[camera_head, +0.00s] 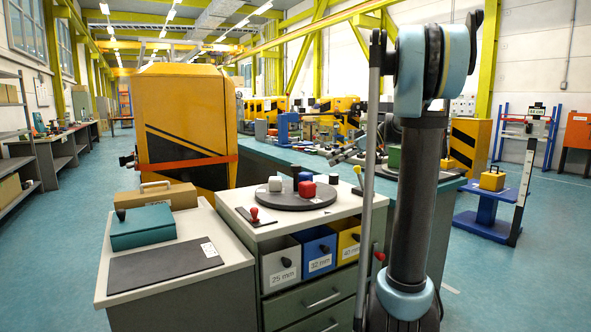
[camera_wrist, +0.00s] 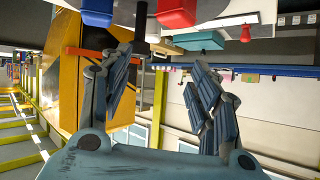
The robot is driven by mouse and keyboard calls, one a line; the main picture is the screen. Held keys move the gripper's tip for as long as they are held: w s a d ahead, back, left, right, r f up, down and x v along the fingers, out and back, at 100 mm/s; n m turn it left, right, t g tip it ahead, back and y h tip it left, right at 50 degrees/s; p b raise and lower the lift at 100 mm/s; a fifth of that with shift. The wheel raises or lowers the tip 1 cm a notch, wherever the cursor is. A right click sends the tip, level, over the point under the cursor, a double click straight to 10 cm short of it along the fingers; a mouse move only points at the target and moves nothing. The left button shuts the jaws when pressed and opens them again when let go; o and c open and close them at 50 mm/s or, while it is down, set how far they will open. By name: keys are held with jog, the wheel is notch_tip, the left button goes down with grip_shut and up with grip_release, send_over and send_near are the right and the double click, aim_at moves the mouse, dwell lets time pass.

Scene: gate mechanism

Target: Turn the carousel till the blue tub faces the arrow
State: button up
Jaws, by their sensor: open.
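The carousel (camera_head: 283,202) is a dark round disc on the grey cabinet top. A white tub (camera_head: 275,184), a red tub (camera_head: 307,190) and a blue tub (camera_head: 304,177) stand on it, the blue one behind the red one and partly hidden. In the wrist view, which is turned over, the blue tub (camera_wrist: 97,8) and the red tub (camera_wrist: 175,12) show at the top edge. My gripper (camera_wrist: 153,75) is open and empty, its fingers apart and not touching either tub. I cannot make out the arrow.
A red-handled stamp (camera_head: 255,216) stands at the cabinet's front left. A teal box (camera_head: 142,227) and a dark mat (camera_head: 163,265) lie on the left bench. Grey, blue and yellow labelled bins (camera_head: 320,252) sit below the carousel. My arm stands at its right.

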aim_at(298, 165)
jog(key=w+r+n+y, duration=0.1)
jog(key=w+r+n, duration=0.1)
jog(key=w, duration=0.2)
jog(key=x, duration=1.6)
jog(key=shift+w+a+f, duration=0.15)
jog(key=shift+w, duration=0.05)
